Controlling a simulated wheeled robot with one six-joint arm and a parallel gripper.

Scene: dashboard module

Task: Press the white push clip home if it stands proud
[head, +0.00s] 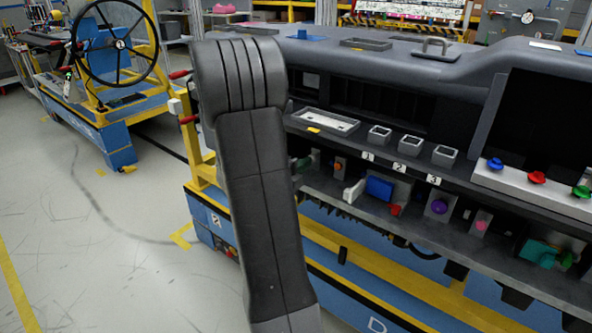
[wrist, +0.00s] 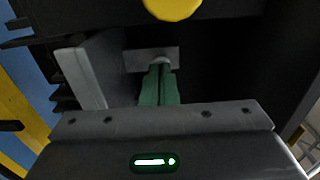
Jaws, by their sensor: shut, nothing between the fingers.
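In the wrist view my gripper (wrist: 160,66) is shut, with its green fingers together and empty. A small pale rounded piece, which looks like the white push clip (wrist: 161,58), shows right at the fingertips against a grey plate (wrist: 136,60). The fingers cover most of it, so I cannot tell whether they touch it or how far it stands out. In the head view my dark arm stands in front of the left end of the dashboard module (head: 452,70), and I cannot make out the clip there.
A grey upright block (wrist: 80,75) stands close left of the fingers. A yellow round part (wrist: 172,7) is at the top of the wrist view. In the head view, a lower shelf holds a blue block (head: 380,188) and a purple knob (head: 439,207). Open floor (head: 90,240) lies left.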

